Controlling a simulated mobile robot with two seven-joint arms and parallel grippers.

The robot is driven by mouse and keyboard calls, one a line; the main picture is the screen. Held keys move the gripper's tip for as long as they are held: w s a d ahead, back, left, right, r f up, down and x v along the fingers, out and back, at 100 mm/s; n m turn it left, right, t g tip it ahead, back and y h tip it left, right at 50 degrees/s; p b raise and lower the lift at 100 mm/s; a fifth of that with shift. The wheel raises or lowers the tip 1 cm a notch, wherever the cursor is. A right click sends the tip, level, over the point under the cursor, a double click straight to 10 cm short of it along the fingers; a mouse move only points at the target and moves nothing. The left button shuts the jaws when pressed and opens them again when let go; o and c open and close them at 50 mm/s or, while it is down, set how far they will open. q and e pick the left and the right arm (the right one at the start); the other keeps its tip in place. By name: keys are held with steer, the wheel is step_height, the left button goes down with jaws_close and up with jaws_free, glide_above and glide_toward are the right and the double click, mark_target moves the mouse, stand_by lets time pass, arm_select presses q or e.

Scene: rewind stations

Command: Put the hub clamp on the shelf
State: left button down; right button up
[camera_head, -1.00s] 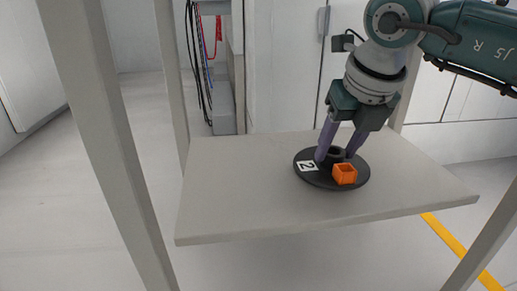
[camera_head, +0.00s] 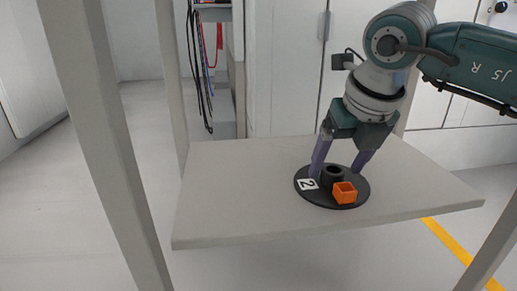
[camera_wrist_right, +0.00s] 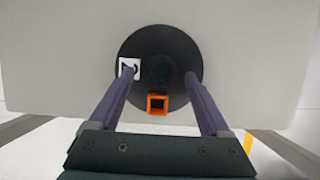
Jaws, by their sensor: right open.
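The hub clamp (camera_head: 318,196) is a flat black disc with a raised round hub in its middle, an orange square socket and a white label marked 2. It appears to lie flat on the grey shelf (camera_head: 235,190), right of the middle and near the front edge. My right gripper (camera_head: 336,174) is above the disc, pointing down, open, with one finger on each side of the hub. In the right wrist view, the hub clamp (camera_wrist_right: 178,99) lies between and beyond the spread fingers (camera_wrist_right: 159,73), and gaps show beside the hub. My left gripper is not in view.
Grey upright posts (camera_head: 105,150) frame the shelf at its corners. The left part of the shelf is bare. Black, red and blue cables (camera_head: 203,80) hang behind it. A yellow line (camera_head: 450,243) marks the floor at the right.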

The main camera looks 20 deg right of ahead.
steer(key=p+v, duration=0.8)
steer(key=v, duration=0.3)
steer(key=shift+s+r+p, duration=0.2)
steer(key=shift+r+p, duration=0.1)
steer(key=shift+p, duration=0.1)
steer(key=shift+a, duration=0.1)
